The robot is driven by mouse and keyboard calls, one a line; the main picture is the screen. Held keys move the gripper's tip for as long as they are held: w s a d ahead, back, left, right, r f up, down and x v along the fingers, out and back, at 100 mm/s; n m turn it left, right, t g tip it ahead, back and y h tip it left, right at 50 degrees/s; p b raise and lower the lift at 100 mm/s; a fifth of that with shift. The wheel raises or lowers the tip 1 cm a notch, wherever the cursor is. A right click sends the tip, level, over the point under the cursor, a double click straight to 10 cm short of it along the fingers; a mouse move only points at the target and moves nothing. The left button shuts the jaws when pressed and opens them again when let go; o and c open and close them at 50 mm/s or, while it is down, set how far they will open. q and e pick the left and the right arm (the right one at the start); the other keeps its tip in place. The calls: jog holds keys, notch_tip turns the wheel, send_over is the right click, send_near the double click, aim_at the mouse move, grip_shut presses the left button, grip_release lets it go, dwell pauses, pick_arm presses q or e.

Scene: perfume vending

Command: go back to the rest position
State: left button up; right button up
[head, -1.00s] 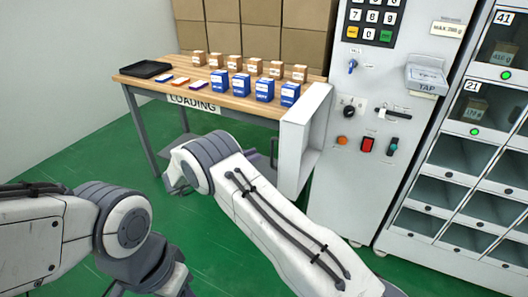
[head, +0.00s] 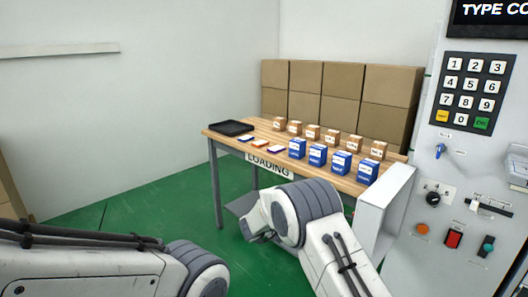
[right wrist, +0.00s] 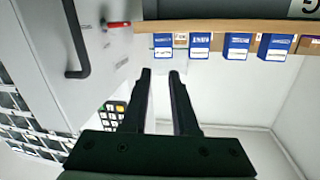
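My right gripper (right wrist: 160,74) shows in the right wrist view. Its two dark fingers are apart with nothing seen held between them. Blue boxes (right wrist: 237,46) on a wooden table edge (right wrist: 225,27) appear beyond the fingertips, and that view looks upside down. In the head view my right arm (head: 330,235) reaches toward the loading table's front, and its gripper cannot be made out there. My left arm (head: 90,270) comes in at the lower left; its gripper is outside the frame.
The loading table (head: 262,137) holds a black tray (head: 232,128), small flat packs, blue boxes (head: 318,154) and brown boxes (head: 332,137). Large cartons (head: 342,80) stand behind. A vending machine with a keypad (head: 472,90) is at right. Green floor (head: 130,215) is clear at left.

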notch_tip(320, 180, up, 3)
jog(key=w+n+t+y, duration=0.3)
jog(key=n+t+y, duration=0.15)
jog(key=y, duration=0.25)
jog(key=s+f+n+g+y, duration=0.4)
jog(key=s+g, duration=0.2)
jog(key=s, duration=1.1)
jog(key=s+f+n+g+y, duration=0.3)
jog(key=s+f+n+g, duration=0.15)
jog(key=s, duration=1.25)
jog(key=s+a+r+n+g+y, duration=0.1)
jog(key=s+a+r+n+g, duration=0.2)
jog(key=s+a, duration=0.35)
jog(key=s+a+r+n+g, duration=0.1)
jog(key=s+a+r+n, duration=0.25)
jog(key=s+a, duration=0.35)
notch_tip(320, 180, up, 18)
jog(key=s+p, duration=0.1)
jog(key=p, duration=1.7)
jog(key=shift+d+f, duration=0.15)
jog(key=shift+d, duration=0.2)
jog(key=shift+s, duration=0.1)
